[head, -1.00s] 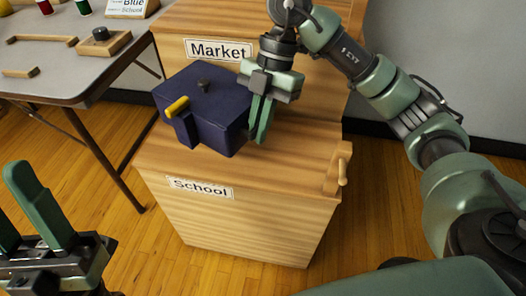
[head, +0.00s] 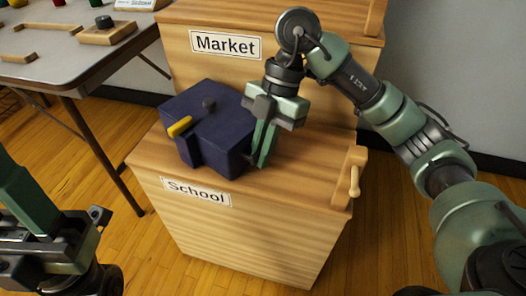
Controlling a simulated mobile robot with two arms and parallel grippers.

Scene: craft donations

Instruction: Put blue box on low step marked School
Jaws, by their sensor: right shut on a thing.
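The dark blue box (head: 215,120), with a dark knob on top and a yellow-topped handle at its left front, is over the low step (head: 310,180) marked School (head: 197,192). Its lower front corner shows close to the step's front edge. I cannot tell whether its underside fully touches the step. My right gripper (head: 262,155) points down at the box's right side and is shut on it; the contact is partly hidden. My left gripper (head: 15,195) is at the lower left, away from the box, partly cut off by the frame, with one finger showing clearly.
The higher step marked Market (head: 226,44) rises behind the box. A wooden bracket with a peg (head: 354,180) stands at the low step's right end. A grey table (head: 60,62) with wooden pieces stands at left. The low step is clear between box and bracket.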

